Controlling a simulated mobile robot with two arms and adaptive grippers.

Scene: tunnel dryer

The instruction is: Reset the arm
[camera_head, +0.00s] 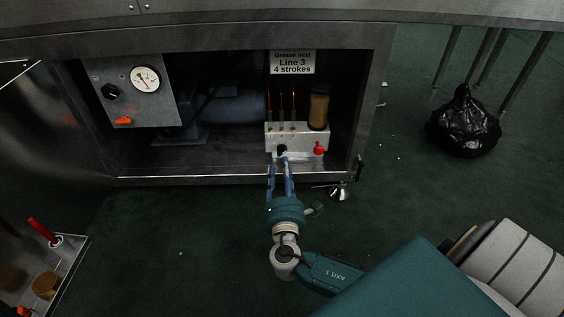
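My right gripper (279,168) reaches in from the lower right, over the front sill of the open machine bay. Its two blue fingers are apart and point at a pale metal lubricator block (305,137). Their tips are just in front of the block, near a dark round opening or knob (282,150) on its face. Nothing shows between the fingers; whether a tip touches the block I cannot tell. The block carries several thin upright brass lines, an amber reservoir (318,108) and a red knob (319,148). My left gripper is out of view.
A sign (292,62) reads "Grease next Line 3 4 strokes". A gauge panel (138,90) hangs at the bay's left. The bay's metal sill (200,180) lies below. A tray (72,262) with a red-handled tool is lower left.

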